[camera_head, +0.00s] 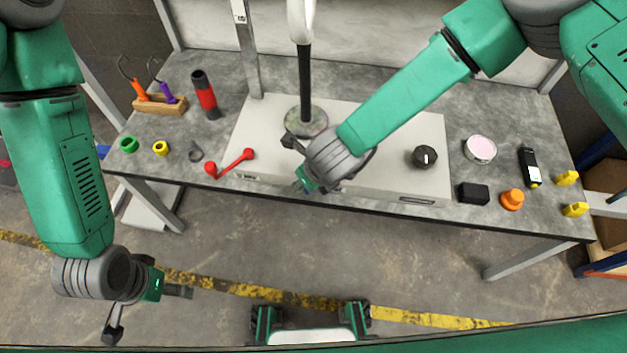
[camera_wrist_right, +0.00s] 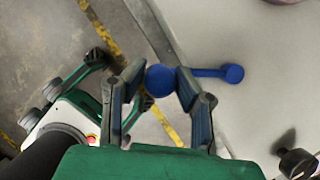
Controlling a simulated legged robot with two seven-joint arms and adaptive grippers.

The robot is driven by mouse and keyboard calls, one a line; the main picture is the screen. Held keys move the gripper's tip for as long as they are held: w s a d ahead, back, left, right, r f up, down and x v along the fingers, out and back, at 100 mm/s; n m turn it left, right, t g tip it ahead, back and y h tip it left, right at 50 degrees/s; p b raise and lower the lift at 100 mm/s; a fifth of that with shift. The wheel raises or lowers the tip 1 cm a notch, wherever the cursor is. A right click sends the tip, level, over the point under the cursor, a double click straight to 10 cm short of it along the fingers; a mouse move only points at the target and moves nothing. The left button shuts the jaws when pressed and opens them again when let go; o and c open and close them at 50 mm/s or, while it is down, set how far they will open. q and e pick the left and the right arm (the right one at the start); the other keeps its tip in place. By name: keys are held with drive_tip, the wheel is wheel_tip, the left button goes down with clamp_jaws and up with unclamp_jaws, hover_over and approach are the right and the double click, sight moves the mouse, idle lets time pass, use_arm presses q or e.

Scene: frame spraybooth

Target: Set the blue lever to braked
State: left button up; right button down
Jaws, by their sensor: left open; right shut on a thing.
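The blue lever (camera_wrist_right: 208,73) shows in the right wrist view at the edge of the pale box. One round end (camera_wrist_right: 160,80) sits between the fingers of my right gripper (camera_wrist_right: 164,88), and its bar runs right to another round blue end. My right gripper (camera_head: 306,184) is shut on the blue lever at the box's front edge; in the head view the wrist hides most of the lever. My left gripper (camera_head: 147,308) is open and empty, low at the left, over the floor and away from the bench.
The pale box (camera_head: 400,130) lies on the grey bench (camera_head: 455,110). A red lever (camera_head: 230,163) is at its front left, a black knob (camera_head: 425,157) at its right. A white-and-black post (camera_head: 305,80) rises behind my right wrist. Small items lie at both bench ends.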

drive_tip(key=shift+w+a+r+m, duration=0.1)
drive_tip(key=shift+w+a+m, duration=0.1)
drive_tip(key=shift+w+m, duration=0.1)
drive_tip(key=shift+w, duration=0.1)
drive_tip(key=c, duration=1.3)
unclamp_jaws()
drive_tip(key=shift+o, duration=0.2)
drive_tip(key=shift+a, duration=0.1)
drive_tip(key=v, duration=1.1)
drive_tip(key=shift+s+r, duration=0.25)
drive_tip(key=shift+r, duration=0.1)
drive_tip(key=shift+f, duration=0.1)
